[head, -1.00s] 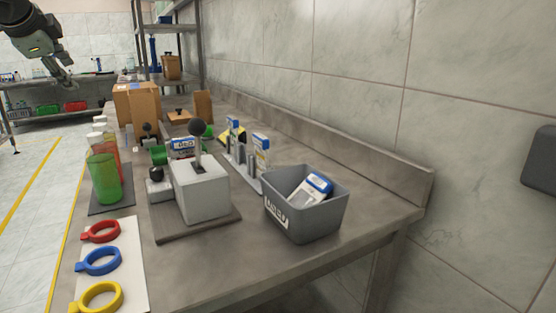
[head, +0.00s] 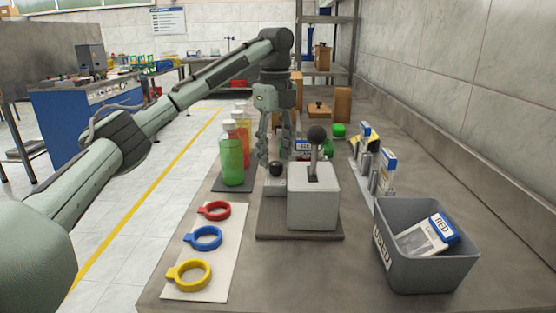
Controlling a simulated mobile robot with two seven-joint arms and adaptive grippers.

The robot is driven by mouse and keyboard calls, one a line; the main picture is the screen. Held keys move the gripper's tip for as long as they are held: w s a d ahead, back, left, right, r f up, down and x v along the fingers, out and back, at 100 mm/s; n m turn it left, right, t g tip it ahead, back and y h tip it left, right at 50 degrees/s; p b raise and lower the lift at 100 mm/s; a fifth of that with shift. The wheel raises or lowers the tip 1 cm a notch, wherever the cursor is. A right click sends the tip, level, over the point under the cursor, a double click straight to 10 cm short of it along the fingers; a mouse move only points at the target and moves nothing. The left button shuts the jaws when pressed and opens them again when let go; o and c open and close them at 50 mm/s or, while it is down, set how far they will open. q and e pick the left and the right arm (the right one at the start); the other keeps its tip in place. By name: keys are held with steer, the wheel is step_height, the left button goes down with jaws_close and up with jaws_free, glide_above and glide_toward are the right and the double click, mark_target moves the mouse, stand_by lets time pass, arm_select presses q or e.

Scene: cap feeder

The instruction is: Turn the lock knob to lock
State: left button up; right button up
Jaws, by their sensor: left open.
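A pale grey box (head: 312,207) stands on a dark base plate (head: 300,236) on the bench, with a lever (head: 317,150) topped by a dark ball rising from it. A small black knob (head: 276,169) sits on a low grey block (head: 273,187) at the box's left side; I take it for the lock knob, and its turn position is too small to read. My left gripper (head: 275,150) is open, fingers pointing down, just above or behind the knob; contact cannot be told. My right gripper is not in view.
Green, orange and white-capped bottles (head: 232,160) stand left of the box. Red, blue and yellow rings (head: 206,238) lie on a white sheet in front left. A grey bin (head: 440,278) with a blue-white pack stands at right. Small blue-white cartons (head: 388,170) stand behind it.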

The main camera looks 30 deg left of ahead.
arm_select(q)
steer(key=shift+f, duration=1.05)
jaws_close()
